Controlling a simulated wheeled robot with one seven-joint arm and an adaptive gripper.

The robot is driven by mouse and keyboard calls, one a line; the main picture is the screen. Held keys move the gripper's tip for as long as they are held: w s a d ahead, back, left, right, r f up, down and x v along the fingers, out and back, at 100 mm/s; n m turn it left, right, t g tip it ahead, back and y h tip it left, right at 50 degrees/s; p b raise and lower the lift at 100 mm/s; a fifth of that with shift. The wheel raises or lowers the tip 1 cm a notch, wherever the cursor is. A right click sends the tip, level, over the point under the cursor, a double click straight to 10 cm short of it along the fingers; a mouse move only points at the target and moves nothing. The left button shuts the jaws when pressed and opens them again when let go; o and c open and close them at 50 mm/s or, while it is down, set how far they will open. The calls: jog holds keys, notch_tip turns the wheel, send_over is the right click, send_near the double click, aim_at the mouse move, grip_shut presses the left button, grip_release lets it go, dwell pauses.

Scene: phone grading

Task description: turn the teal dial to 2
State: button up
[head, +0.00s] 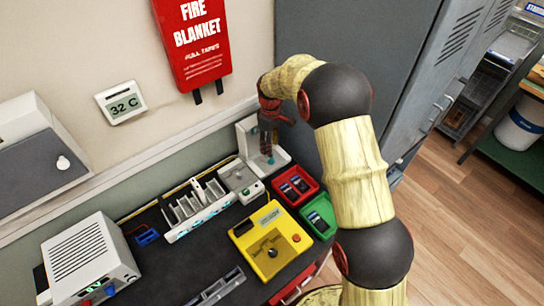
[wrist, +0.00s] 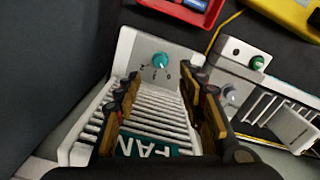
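The teal dial (wrist: 160,60) sits on the white fan unit (wrist: 128,50) in the upper middle of the wrist view. Small number marks, including a 2, lie beside it; I cannot tell which one it points at. In the head view the dial (head: 271,160) shows small and partly hidden, low on the white fan unit (head: 245,134) against the wall. My gripper (wrist: 160,88) is open and empty over the unit's slats, its fingers set apart, with the dial just beyond the fingertips. In the head view my gripper (head: 270,143) points down above the dial.
A small white box with a green knob (wrist: 257,62) stands beside the unit. A red tray (head: 313,184), a green tray (head: 312,232) and a yellow device (head: 250,259) lie nearby on the dark bench. A grey locker (head: 330,35) stands close behind my arm.

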aim_at(271, 159)
notch_tip(271, 159, down, 8)
jog(key=shift+r+b, duration=0.1)
jog(key=shift+b, duration=0.6)
jog(key=c, duration=0.3)
grip_shut()
